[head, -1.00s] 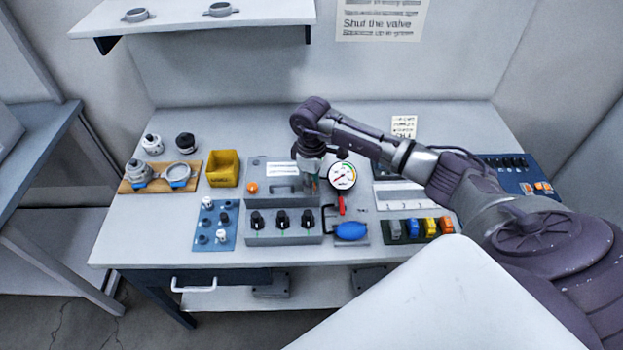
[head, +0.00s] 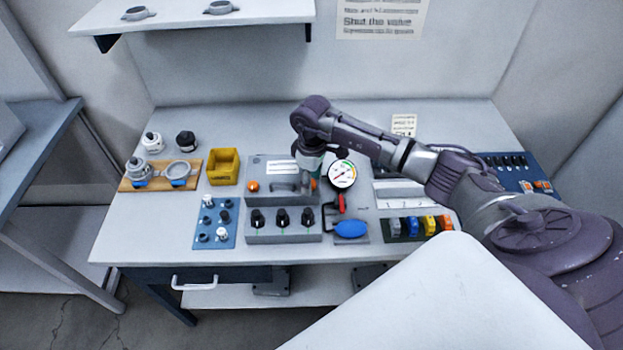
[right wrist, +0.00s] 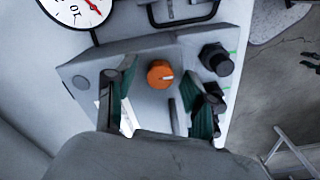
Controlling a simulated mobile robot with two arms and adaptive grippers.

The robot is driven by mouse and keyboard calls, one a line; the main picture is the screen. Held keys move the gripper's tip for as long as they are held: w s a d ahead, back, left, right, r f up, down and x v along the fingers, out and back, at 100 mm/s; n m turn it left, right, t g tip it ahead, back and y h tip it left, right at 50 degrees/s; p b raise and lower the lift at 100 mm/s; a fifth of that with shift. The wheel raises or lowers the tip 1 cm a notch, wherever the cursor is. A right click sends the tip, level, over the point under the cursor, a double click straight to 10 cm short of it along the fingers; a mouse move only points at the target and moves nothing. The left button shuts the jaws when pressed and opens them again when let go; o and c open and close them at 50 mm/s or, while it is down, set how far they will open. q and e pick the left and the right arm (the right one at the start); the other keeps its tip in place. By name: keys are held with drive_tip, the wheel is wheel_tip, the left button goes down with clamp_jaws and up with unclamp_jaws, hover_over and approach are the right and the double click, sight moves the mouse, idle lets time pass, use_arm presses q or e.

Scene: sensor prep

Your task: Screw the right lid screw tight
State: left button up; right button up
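The grey box with its lid (head: 262,168) stands in the middle of the table, with a handle on top. The left lid screw (head: 253,187) is an orange knob at the left side of the lid. The right lid screw (head: 313,184) is orange too, and in the right wrist view it is a round orange knob (right wrist: 160,74) with a pale mark. My right gripper (head: 308,178) is over the right end of the lid. In the right wrist view its green-padded fingers (right wrist: 165,88) are spread, with the screw showing between and beyond them. My left gripper is not in view.
A pressure gauge (head: 343,174) stands close to the right of the box, with a blue bulb (head: 351,229) in front. A row of black knobs (head: 282,218) sits just in front of the lid. A yellow bin (head: 223,167) is to the left.

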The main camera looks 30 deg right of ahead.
sight(312, 183)
wheel_tip(312, 183, up, 12)
idle(0.6)
drive_tip(key=shift+a, duration=0.1)
